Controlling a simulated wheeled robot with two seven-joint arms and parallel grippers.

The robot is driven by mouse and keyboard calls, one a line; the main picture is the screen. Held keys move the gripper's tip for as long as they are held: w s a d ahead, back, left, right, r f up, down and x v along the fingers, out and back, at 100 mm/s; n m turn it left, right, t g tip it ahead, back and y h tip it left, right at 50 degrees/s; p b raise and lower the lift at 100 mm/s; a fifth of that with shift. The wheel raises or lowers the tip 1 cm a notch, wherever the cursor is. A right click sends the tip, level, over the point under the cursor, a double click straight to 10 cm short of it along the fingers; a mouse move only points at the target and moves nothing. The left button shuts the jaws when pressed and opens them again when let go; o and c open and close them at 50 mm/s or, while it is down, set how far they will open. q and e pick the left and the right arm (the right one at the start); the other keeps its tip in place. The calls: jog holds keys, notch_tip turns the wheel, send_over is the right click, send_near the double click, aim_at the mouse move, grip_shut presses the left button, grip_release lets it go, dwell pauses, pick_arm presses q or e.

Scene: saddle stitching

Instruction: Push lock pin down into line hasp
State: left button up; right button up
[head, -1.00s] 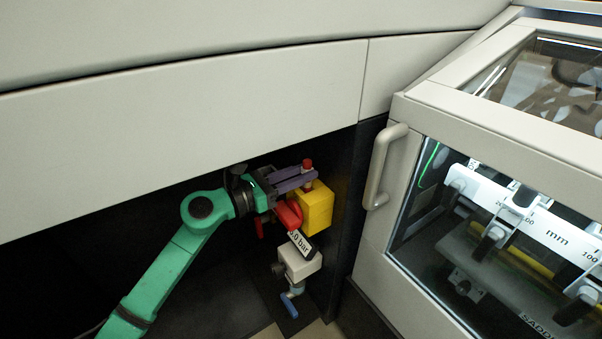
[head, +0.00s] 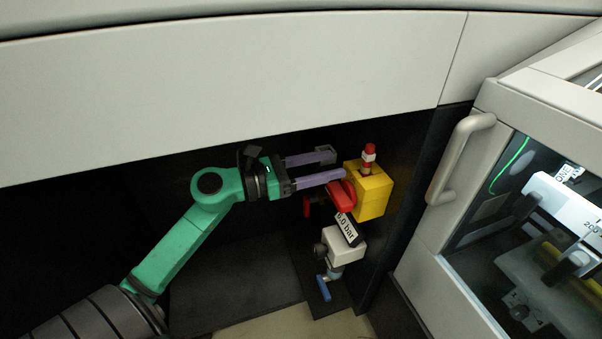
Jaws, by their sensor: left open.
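The lock pin (head: 369,156) is red with a pale band. It stands upright in the top of a yellow block (head: 372,197), with its upper part showing above it. I take this block to be the line hasp. A red handle (head: 341,196) sits at the block's left face. My left gripper (head: 340,164) is open, with two purple fingers pointing right. Its fingertips are just left of the pin and block, and nothing is between them. Whether the near finger touches the red handle, I cannot tell. My right gripper is not in view.
Below the block are a tag reading "6.0 bar" (head: 346,228) and a white valve body (head: 346,244) with a blue lever (head: 324,288). A pale panel (head: 230,90) overhangs above. A cabinet with a grey handle (head: 460,157) stands at right. Dark open space lies left.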

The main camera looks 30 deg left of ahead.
pick_arm(q)
jog(key=v, duration=0.6)
dwell(0.3)
